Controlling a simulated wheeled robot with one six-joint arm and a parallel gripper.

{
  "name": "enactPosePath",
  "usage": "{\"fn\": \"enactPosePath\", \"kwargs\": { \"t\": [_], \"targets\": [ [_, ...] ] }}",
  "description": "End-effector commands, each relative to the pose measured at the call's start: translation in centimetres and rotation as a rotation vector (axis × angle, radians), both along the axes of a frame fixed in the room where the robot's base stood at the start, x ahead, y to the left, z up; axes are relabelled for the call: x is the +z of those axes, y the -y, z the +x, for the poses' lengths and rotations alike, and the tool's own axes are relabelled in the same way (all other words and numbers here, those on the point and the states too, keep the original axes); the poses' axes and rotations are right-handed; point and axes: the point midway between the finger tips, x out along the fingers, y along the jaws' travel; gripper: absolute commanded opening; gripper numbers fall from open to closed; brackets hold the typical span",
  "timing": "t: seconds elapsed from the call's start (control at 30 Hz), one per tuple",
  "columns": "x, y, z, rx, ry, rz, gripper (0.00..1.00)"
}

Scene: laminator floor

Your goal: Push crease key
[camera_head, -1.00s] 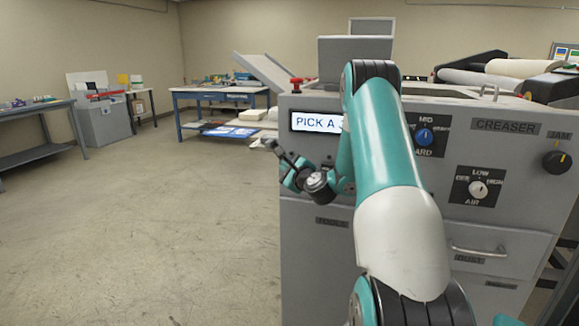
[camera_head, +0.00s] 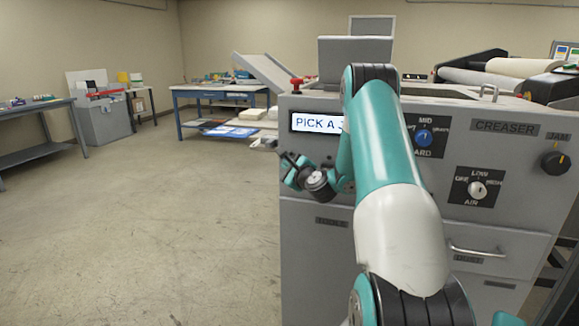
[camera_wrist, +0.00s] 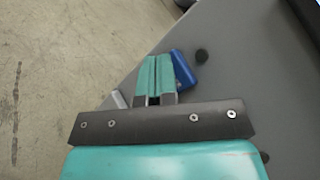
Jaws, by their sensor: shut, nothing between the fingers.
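The grey creaser machine (camera_head: 490,225) stands in front of me in the head view. Its lit display (camera_head: 316,123) reads "PICK A" with the rest hidden behind my arm. In the wrist view my gripper (camera_wrist: 155,60) is shut and empty, with its teal fingers over the machine's grey panel. A blue block (camera_wrist: 182,70), possibly a key, shows just right of the fingertips and is partly hidden by them. I cannot tell whether they touch. No label naming the crease key can be read. In the head view my gripper (camera_head: 288,165) is at the machine's left edge, below the display.
A blue knob (camera_head: 424,137), an air knob (camera_head: 477,189) and a jam knob (camera_head: 556,161) are on the panel. A red knob (camera_head: 296,84) stands on its top left. The floor (camera_head: 150,230) to the left is open. A blue-framed table (camera_head: 220,90) stands behind.

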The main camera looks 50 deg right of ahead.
Motion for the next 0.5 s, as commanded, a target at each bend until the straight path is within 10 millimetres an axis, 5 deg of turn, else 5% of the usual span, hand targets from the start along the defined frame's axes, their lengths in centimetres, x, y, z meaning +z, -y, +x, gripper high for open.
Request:
{"fn": "enactPosePath", "kwargs": {
  "t": [0.5],
  "targets": [
    [-0.2,-1.0,-0.5,-0.001,0.000,0.000,0.00]
  ]
}}
